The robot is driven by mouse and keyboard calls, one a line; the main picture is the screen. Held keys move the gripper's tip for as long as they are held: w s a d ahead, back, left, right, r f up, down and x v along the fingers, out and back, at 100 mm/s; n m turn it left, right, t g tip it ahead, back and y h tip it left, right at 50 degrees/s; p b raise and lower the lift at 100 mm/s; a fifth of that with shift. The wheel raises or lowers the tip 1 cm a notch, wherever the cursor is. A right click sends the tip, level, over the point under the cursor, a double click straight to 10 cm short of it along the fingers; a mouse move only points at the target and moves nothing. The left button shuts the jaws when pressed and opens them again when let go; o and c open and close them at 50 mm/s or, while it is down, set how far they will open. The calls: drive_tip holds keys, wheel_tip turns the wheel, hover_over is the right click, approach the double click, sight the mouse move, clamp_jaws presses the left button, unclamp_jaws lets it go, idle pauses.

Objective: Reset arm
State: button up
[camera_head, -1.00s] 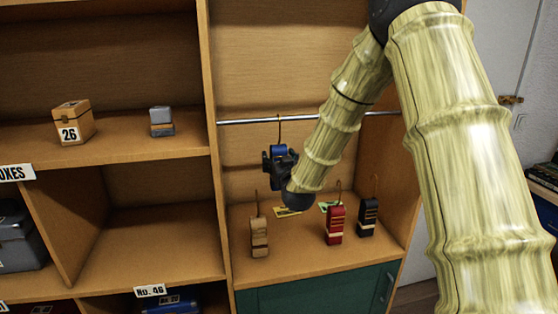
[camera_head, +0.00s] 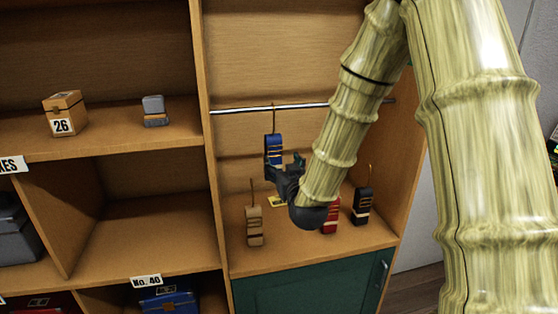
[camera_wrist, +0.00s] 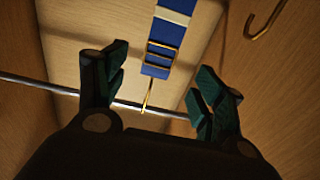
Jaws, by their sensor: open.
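A blue piece with pale bands (camera_head: 274,149) hangs by its gold hook from the metal rod (camera_head: 240,109) in the right cabinet bay. In the wrist view the blue strap (camera_wrist: 162,45) and its hook on the rod show beyond the fingers. My gripper (camera_head: 285,168) is open and empty, just below and in front of the blue piece. Its spread fingers also show in the wrist view (camera_wrist: 160,80). I see no finger closed on the piece.
A tan piece (camera_head: 254,226), a red piece (camera_head: 330,214) partly behind my arm, and a dark piece (camera_head: 362,206) stand on the shelf below. A box marked 26 (camera_head: 64,113) and a grey-blue block (camera_head: 154,111) sit on the left shelf. The middle left compartment is empty.

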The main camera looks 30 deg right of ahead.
drive_tip(key=s+a+f+n+g+y+b, duration=0.1)
drive_tip(key=s+a+f+g, duration=0.3)
drive_tip(key=f, duration=0.7)
drive_tip(key=s+a+f+g+y, duration=0.1)
drive_tip(key=s+f, duration=0.4)
drive_tip(key=f, duration=0.6)
drive_tip(key=s+a+f+n+g+y+b, duration=0.1)
drive_tip(key=s+a+f+g, duration=0.3)
drive_tip(key=f, duration=0.8)
drive_tip(key=s+a+f+g, duration=0.1)
drive_tip(key=s+f+g, duration=0.2)
drive_tip(key=s+f, duration=0.3)
drive_tip(key=s+a+f+g, duration=0.2)
drive_tip(key=s+f, duration=0.5)
drive_tip(key=s, duration=0.8)
drive_tip(key=s+a+f+g+y+b, duration=0.1)
drive_tip(key=s+a+f+g, duration=0.1)
drive_tip(key=s+f, duration=0.5)
drive_tip(key=s+g, duration=0.1)
drive_tip(key=s, duration=0.2)
drive_tip(key=shift+s+a+g, duration=0.2)
drive_tip(key=shift+s+g, duration=0.1)
drive_tip(key=shift+r, duration=0.1)
